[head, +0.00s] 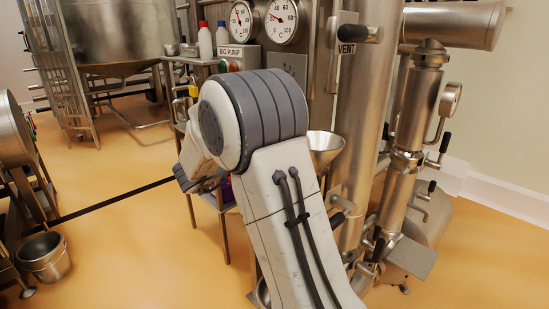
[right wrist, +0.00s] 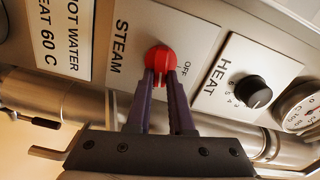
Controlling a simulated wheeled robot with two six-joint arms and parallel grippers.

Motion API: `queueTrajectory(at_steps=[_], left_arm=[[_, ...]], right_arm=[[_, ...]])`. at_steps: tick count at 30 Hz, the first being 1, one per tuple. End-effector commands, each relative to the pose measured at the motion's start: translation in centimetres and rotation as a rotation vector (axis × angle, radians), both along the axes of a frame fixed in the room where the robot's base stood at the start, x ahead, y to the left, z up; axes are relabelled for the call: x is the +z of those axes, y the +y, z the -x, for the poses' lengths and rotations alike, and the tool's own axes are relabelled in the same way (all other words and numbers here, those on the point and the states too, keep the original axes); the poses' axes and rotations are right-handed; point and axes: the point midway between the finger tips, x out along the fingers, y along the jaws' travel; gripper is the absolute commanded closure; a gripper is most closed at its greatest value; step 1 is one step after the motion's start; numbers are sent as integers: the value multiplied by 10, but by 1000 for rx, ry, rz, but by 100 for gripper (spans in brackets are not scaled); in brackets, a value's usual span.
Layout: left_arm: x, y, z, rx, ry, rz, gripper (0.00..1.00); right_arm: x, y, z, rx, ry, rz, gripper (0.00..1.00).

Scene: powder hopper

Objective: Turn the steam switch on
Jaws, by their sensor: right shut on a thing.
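The steam switch (right wrist: 160,58) is a red rotary knob on a pale panel marked STEAM, with an OFF label beside it, in the right wrist view. My right gripper (right wrist: 162,80) has its two purple-grey fingers closed on the lower part of the knob. The fingertips hide part of the knob, so I cannot tell exactly where it points. In the head view a large white and grey link of my arm blocks the middle, and the steam switch cannot be made out there. My left gripper is not in view.
A black HEAT dial (right wrist: 253,91) sits right of the steam switch, with a gauge (right wrist: 300,106) beyond it. A steel pipe (right wrist: 60,100) runs below the panels. In the head view, a steel funnel (head: 325,146) and a column (head: 362,120) stand close to my arm.

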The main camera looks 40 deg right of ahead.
Motion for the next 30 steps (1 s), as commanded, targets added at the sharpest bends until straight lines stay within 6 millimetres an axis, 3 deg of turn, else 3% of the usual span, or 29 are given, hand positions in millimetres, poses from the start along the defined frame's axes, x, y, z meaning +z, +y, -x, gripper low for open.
queueTrajectory(at_steps=[1,9,29,30], left_arm=[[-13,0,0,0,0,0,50],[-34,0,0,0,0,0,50],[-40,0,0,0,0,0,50],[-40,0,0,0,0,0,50]], right_arm=[[-7,0,1,-3,-34,-4,100],[-6,0,1,-3,-158,-15,100],[-4,0,1,-4,-204,-19,100],[-4,0,1,-4,-204,-19,65]])
